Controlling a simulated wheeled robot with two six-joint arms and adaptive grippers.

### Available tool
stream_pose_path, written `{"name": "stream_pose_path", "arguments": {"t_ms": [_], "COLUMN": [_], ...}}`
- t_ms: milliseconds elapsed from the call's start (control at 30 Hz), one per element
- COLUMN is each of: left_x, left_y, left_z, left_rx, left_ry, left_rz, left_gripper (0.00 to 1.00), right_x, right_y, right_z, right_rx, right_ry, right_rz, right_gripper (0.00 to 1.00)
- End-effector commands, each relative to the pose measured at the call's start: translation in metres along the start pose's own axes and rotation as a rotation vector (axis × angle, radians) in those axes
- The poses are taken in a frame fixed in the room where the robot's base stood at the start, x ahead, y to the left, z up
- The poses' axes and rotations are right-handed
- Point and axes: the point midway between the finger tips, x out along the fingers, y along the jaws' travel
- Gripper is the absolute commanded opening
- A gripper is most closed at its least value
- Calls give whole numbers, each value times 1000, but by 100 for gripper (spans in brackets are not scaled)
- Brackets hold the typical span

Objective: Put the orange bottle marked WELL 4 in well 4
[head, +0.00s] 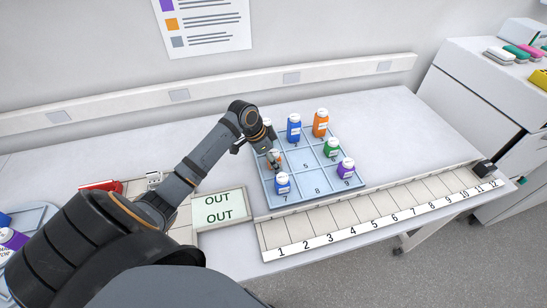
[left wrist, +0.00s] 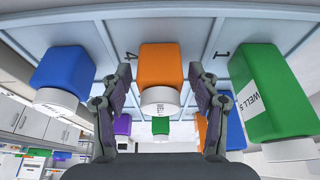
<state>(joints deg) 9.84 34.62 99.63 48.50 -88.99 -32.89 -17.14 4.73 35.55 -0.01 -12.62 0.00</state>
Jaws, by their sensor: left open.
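An orange bottle (left wrist: 160,68) with a white cap stands in the compartment marked 4 of the blue tray (head: 313,180). Its label reads WELL, but the number is too small to read. My left gripper (left wrist: 160,78) is open, with one finger on each side of this bottle; I cannot tell whether they touch it. In the head view the left gripper (head: 271,161) is over the tray's left column and partly hides the orange bottle (head: 279,158). Another orange bottle (head: 320,126) stands in the back right compartment. My right gripper is not in view.
A green bottle (left wrist: 265,95) stands in compartment 1 and a blue bottle (head: 282,186) in compartment 7, flanking the gripper. Compartments 5 and 8 are empty. Blue, green and purple (head: 346,170) bottles stand elsewhere in the tray. An OUT sign (head: 219,208) and a numbered rack (head: 345,217) lie in front.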

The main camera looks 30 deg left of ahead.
Motion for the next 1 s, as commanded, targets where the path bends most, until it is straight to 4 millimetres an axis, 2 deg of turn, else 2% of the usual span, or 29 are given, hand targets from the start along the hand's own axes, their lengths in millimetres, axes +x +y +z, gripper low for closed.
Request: {"name": "stream_pose_path", "arguments": {"t_ms": [167, 400, 600, 800, 1000], "left_x": [-13, -71, -107, -122, -123], "left_y": [-2, -2, -2, -1, 0], "left_z": [0, 0, 0, -1, -2], "left_rx": [2, 4, 2, 0, -1], "left_ry": [-1, -5, -3, -1, 1], "left_rz": [-4, -9, -4, -1, 1], "left_gripper": [61, 61, 61, 61, 61], "right_x": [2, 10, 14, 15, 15], "right_y": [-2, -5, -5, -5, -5], "right_z": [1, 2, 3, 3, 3], "right_rx": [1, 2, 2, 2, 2], "right_ry": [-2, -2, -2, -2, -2], "right_rz": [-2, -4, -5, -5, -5], "right_gripper": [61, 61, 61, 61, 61]}}
